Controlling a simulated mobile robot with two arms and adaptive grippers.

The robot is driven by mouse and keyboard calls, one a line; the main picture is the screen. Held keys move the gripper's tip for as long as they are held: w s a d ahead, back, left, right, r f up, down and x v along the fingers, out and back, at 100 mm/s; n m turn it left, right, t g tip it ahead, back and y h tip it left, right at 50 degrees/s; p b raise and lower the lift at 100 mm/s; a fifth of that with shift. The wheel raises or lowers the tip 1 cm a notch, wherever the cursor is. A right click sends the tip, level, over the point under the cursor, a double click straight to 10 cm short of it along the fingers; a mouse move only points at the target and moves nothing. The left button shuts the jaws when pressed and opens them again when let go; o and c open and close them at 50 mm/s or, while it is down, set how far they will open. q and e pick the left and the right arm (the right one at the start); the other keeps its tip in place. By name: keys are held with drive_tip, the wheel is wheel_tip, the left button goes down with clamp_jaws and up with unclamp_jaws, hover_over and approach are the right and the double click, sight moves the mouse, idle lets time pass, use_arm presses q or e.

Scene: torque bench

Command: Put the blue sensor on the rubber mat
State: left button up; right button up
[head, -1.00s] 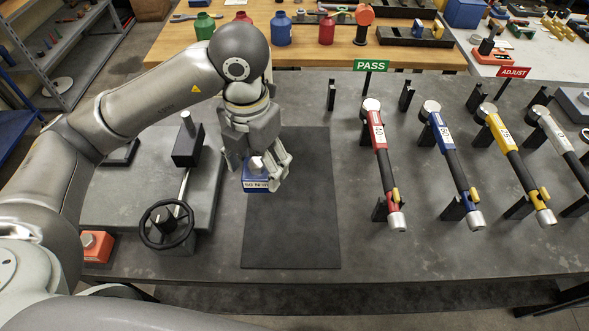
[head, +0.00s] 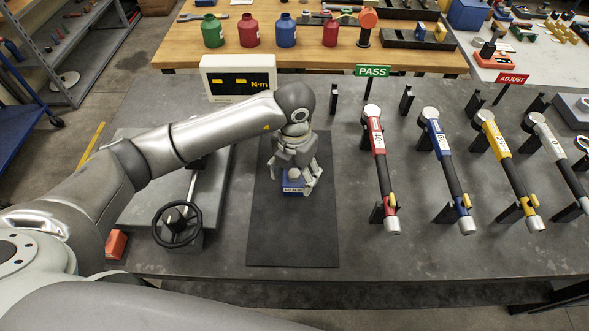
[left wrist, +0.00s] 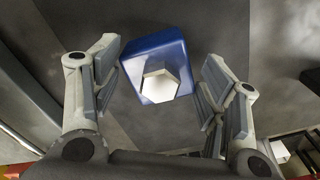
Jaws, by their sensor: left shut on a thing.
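The blue sensor (head: 293,187) is a small blue block with a white label on its front and a pale hex stud on top. It also shows in the left wrist view (left wrist: 157,55), between the finger pads. My left gripper (head: 293,180) points down and is shut on the blue sensor. The rubber mat (head: 292,235) is a dark rectangle on the grey bench, and the sensor shows over its upper middle part. I cannot tell whether the sensor touches the mat. My right gripper is not in view.
Torque wrenches lie on stands to the right, the red one (head: 381,170) closest to the mat. A grey plate with a black handwheel (head: 177,223) is at left. An N·m display (head: 238,78) stands behind my left arm. The mat's front half is clear.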

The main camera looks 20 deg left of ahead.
use_arm(q)
drive_tip(key=shift+f, duration=0.15)
drive_tip(key=o, duration=1.4)
drive_tip(key=shift+c, duration=0.2)
drive_tip(key=o, duration=0.4)
